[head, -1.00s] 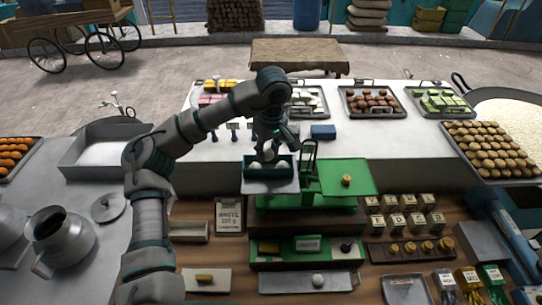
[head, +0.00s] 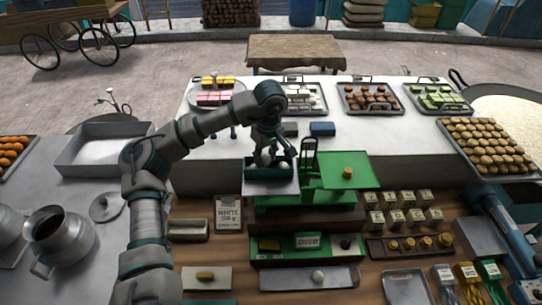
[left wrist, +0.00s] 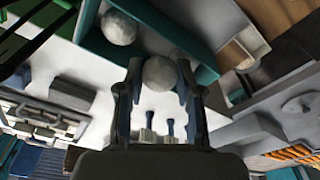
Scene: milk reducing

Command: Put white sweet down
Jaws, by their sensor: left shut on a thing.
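My left gripper (head: 268,156) is at the dark green open box (head: 270,174) on the green scale (head: 318,197), in the head view. In the left wrist view it is shut on a round white sweet (left wrist: 160,73), held between the fingertips beside the box's green wall (left wrist: 175,30). Another white sweet (left wrist: 120,27) lies inside the box. Whether the held sweet touches the box floor is hidden.
A green plate with a brass weight (head: 347,173) is on the scale's right side. A card (head: 228,214) reading WHITE stands at front left. Trays of white sweets (head: 301,97), brown sweets (head: 371,98) and green sweets (head: 438,97) line the back counter.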

